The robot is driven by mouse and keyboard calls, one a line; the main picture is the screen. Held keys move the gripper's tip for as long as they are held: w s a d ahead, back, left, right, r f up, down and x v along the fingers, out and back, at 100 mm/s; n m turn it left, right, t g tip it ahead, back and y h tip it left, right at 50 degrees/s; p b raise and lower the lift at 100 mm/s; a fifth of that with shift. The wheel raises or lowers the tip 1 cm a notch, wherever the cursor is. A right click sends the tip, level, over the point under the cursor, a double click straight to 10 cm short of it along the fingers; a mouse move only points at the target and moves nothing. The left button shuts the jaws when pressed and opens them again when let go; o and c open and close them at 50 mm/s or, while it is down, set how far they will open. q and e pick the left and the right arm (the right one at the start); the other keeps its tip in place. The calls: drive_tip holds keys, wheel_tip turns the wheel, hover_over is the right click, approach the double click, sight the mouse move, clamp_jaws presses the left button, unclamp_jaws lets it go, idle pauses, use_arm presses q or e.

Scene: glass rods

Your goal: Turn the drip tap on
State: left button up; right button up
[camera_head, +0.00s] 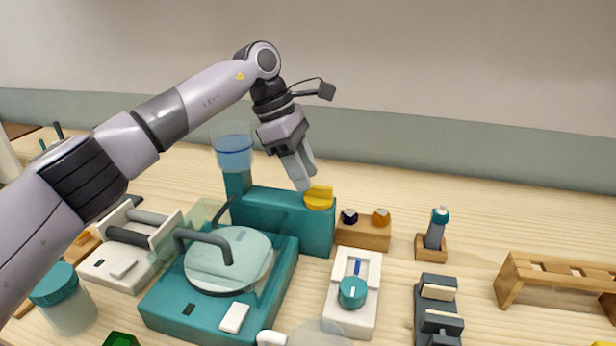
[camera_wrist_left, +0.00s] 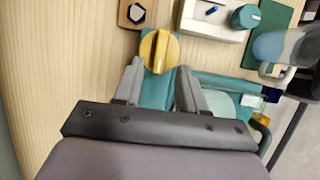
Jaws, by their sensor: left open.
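The drip tap is a yellow knob (camera_head: 319,197) on top of a teal block (camera_head: 287,219) at the back of the bench. A clear cup of blue liquid (camera_head: 235,152) stands on a teal post at the block's left. My left gripper (camera_head: 305,184) points down just above and beside the knob. In the left wrist view the yellow knob (camera_wrist_left: 159,50) lies just beyond the two parted fingers (camera_wrist_left: 158,85), with its raised ridge running along the picture's height. The fingers are open and hold nothing. My right gripper is not in view.
In front of the block is a teal machine with a round clear lid and grey handle (camera_head: 205,243). A wooden block with two small bottles (camera_head: 364,232) sits right of the knob. A white device with a teal dial (camera_head: 352,292) stands nearer.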

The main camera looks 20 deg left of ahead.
use_arm(q)
drive_tip(key=shift+x, duration=1.1)
clamp_jaws()
